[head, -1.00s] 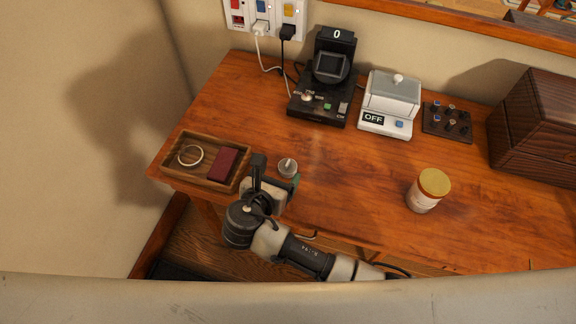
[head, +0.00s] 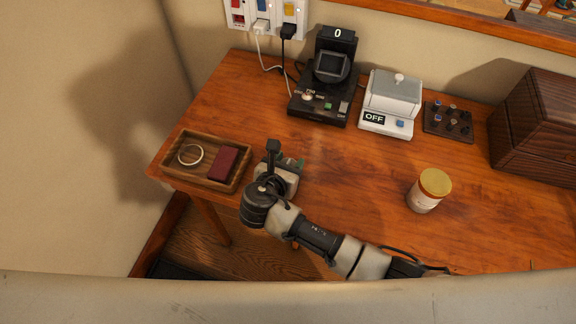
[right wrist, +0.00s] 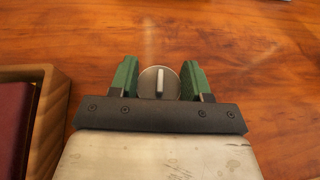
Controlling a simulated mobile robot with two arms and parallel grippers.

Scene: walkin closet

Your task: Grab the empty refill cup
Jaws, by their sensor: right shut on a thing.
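The refill cup (right wrist: 151,86), a small round grey piece with a pale upright bar across its middle, sits between the green fingers of my right gripper (right wrist: 159,78) in the right wrist view. The fingers are shut on its two sides. Whether it touches the table cannot be told. In the head view my right gripper (head: 291,163) is over the left part of the desk, just right of the wooden tray, and its own body hides the cup. My left gripper is not in view.
The wooden tray (head: 172,173) with a ring and dark red box stands left of the gripper. A yellow-lidded jar (head: 428,191) stands to the right. A black device (head: 318,108), white scale (head: 386,120) and dark wooden chest (head: 535,125) line the back. The middle desk is clear.

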